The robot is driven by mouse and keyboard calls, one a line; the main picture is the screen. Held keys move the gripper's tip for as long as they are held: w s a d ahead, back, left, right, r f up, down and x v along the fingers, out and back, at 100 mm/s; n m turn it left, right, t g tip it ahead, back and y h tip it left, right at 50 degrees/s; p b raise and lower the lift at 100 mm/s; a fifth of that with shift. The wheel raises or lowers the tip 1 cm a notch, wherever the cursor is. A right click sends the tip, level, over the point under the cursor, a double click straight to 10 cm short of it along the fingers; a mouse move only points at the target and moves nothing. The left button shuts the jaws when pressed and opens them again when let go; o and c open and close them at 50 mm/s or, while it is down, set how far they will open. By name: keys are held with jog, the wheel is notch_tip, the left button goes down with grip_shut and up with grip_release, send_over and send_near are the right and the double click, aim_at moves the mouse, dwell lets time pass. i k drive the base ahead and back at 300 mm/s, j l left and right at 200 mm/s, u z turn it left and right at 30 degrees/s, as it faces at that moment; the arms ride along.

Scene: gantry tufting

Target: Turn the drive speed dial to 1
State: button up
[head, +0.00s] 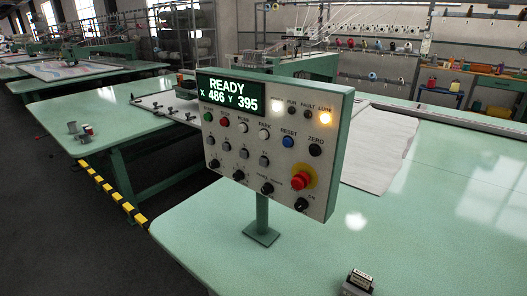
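The control panel (225,133) stands on a short green post on the pale green table. Its screen (231,94) reads READY, X 486 Y 395.
A red emergency button (300,181) on a yellow ring sits just above the right knob. Several push buttons and toggle switches fill the panel. Table around the post is clear.

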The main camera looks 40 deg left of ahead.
aim_at(215, 164)
jog(key=u, duration=1.4)
